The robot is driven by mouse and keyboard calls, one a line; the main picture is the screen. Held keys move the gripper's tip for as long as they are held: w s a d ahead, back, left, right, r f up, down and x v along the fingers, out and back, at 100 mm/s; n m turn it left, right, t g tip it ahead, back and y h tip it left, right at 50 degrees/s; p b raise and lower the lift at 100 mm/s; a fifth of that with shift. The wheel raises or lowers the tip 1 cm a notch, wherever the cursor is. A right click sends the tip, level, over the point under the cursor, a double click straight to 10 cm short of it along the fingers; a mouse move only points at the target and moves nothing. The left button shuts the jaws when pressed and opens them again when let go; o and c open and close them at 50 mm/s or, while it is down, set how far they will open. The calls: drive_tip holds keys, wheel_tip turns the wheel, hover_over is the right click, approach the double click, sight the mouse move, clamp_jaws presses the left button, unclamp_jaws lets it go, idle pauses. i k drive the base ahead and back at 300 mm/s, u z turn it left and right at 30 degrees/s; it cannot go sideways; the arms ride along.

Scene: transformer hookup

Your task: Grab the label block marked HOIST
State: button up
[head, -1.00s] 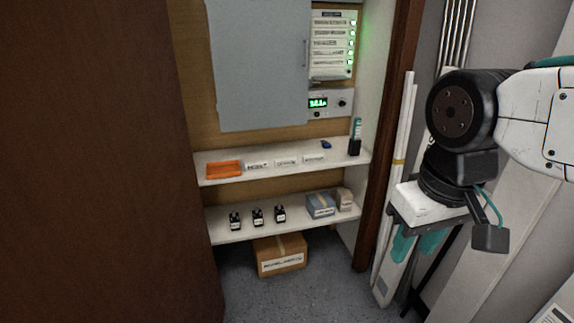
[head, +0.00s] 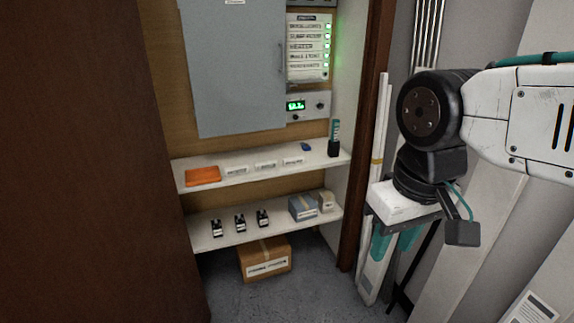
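My gripper (head: 394,243) hangs at the right, outside the cabinet, pointing down. Its two teal fingers look apart with nothing visible between them. It is well away from the blocks.
An orange tray (head: 202,175) lies left of the blocks; a dark holder (head: 334,148) stands right. The lower shelf (head: 240,238) holds several items, above a cardboard box (head: 265,259). A brown door (head: 90,160) borders the left, the cabinet post (head: 368,150) the right.

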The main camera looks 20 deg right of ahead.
sight(231, 171)
drive_tip(key=u, duration=0.35)
drive_tip(key=i, duration=1.5)
drive_tip(key=z, duration=0.35)
